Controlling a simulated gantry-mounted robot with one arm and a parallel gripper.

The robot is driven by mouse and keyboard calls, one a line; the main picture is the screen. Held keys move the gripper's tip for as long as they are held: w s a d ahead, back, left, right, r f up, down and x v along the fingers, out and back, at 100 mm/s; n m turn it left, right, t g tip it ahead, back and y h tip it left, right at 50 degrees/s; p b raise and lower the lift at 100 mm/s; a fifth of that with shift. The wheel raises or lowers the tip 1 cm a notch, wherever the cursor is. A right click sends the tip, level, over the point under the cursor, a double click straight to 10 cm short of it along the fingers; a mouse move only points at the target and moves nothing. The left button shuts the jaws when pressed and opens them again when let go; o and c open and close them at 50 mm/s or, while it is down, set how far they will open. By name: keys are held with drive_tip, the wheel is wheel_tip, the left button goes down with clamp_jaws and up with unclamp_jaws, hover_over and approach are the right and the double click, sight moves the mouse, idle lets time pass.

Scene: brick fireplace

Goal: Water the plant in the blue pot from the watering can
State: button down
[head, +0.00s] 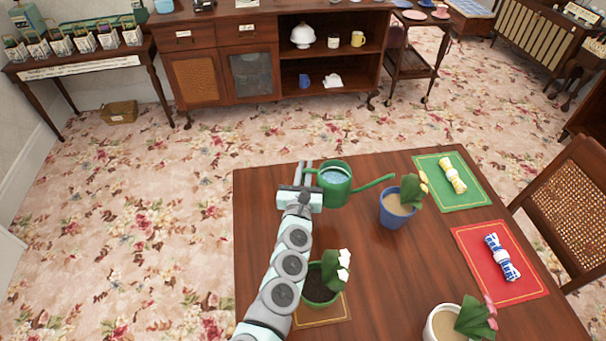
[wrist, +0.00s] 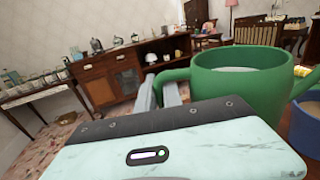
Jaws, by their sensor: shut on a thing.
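The green watering can (head: 336,194) is near the table's far edge, upright, with pale blue water showing inside. It also fills the right of the wrist view (wrist: 240,80). My gripper (head: 305,170) is shut on its handle, at the can's left; the fingers also show in the wrist view (wrist: 160,92). The can's spout points right, its tip above and behind the blue pot (head: 396,217). The blue pot holds pale brown soil and a leafy plant with a yellow flower (head: 411,190). I cannot tell whether the can touches the table.
A green pot (head: 318,303) with a white flower stands beside my arm. A white pot (head: 436,325) with a pink flower is at the front. Green (head: 440,187) and red (head: 480,285) mats with rolled napkins lie at the right. A chair (head: 572,200) is beyond.

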drive_tip(key=w+f+b, duration=0.3)
drive_tip(key=w, duration=0.1)
drive_tip(key=shift+w+a+f, duration=0.35)
drive_tip(key=shift+a+f, duration=0.05)
drive_tip(key=shift+a, duration=0.05)
drive_tip(key=shift+h, duration=0.3)
idle(0.6)
drive_tip(key=d+r+m+p, duration=0.2)
drive_tip(key=d+r+p, duration=0.1)
drive_tip(key=r+p, duration=0.3)
drive_tip(key=shift+s+d+r+m, duration=0.25)
drive_tip(key=shift+s+m, duration=0.05)
drive_tip(key=shift+m, duration=0.1)
idle(0.6)
drive_tip(key=shift+d+r+m+p, duration=0.2)
drive_tip(key=shift+r+m+p, duration=0.5)
drive_tip(key=shift+r, duration=0.3)
drive_tip(key=shift+d+r+m+p, duration=0.15)
drive_tip(key=shift+r+m+p, duration=0.55)
drive_tip(key=shift+r, duration=0.3)
drive_tip(key=shift+s+d+r+m+p, duration=0.1)
drive_tip(key=shift+d+r+m+p, duration=0.15)
drive_tip(key=shift+r+p, duration=0.35)
idle(0.5)
